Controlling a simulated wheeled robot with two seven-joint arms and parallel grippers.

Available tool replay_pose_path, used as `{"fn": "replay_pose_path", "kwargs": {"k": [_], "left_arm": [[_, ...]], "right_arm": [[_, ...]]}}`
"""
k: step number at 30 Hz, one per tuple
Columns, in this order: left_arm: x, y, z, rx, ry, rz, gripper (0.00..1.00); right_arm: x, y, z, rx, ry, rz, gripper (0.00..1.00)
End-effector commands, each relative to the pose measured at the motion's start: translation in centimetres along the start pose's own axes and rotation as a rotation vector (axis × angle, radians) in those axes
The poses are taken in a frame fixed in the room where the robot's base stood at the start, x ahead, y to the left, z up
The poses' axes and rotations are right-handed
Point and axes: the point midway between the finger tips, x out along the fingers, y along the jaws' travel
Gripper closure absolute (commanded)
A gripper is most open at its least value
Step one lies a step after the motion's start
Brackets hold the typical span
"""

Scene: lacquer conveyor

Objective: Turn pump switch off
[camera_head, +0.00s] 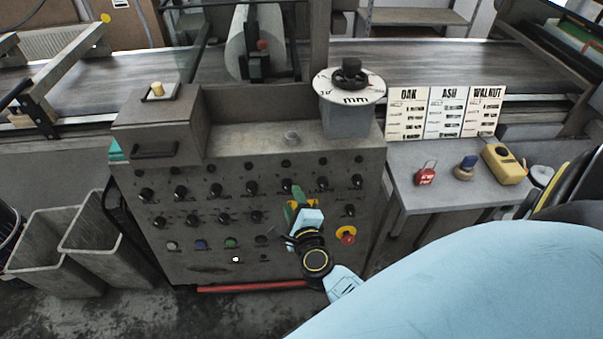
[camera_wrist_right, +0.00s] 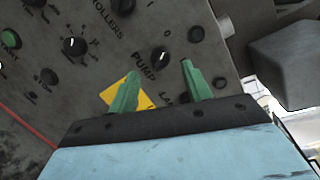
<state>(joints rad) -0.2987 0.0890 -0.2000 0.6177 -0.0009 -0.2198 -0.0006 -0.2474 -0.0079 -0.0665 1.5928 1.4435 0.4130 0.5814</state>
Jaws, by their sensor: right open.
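In the right wrist view, the pump switch (camera_wrist_right: 160,57) is a black rotary knob on the grey control panel, with the printed word PUMP beside it. The marks 0 and I are printed near it. My right gripper (camera_wrist_right: 160,69) has its two green fingers apart, one on each side of the knob's line; I cannot tell whether they touch the panel. In the head view, my right gripper (camera_head: 301,206) is in front of the control panel (camera_head: 215,265) at its middle right. It hides part of the panel there. My left gripper is not in view.
A red and yellow emergency stop (camera_head: 347,235) is close right of my gripper. Several other black knobs (camera_head: 252,188) cover the panel. A side table (camera_head: 410,160) holds a red padlock (camera_head: 426,174) and a yellow device (camera_head: 502,164). Grey bins (camera_head: 55,255) stand left.

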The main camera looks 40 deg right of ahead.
Motion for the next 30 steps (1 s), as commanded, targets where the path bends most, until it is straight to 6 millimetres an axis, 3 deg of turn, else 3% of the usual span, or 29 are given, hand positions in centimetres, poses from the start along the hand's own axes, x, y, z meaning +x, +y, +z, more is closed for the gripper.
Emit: {"fn": "replay_pose_path", "kwargs": {"k": [6, 12, 18, 30], "left_arm": [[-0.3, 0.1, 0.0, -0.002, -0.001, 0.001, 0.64], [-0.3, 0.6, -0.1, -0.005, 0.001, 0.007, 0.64], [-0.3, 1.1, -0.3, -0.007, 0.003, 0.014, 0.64], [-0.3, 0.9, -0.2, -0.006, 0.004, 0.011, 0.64]], "right_arm": [[-5.1, 0.1, 0.0, 0.0, 0.0, 0.003, 0.51], [-7.9, 0.1, 0.0, 0.001, 0.0, 0.003, 0.51], [-8.9, 0.0, 0.1, 0.001, -0.001, 0.001, 0.51], [-8.9, 0.0, 0.1, 0.001, -0.001, 0.001, 0.51]]}}
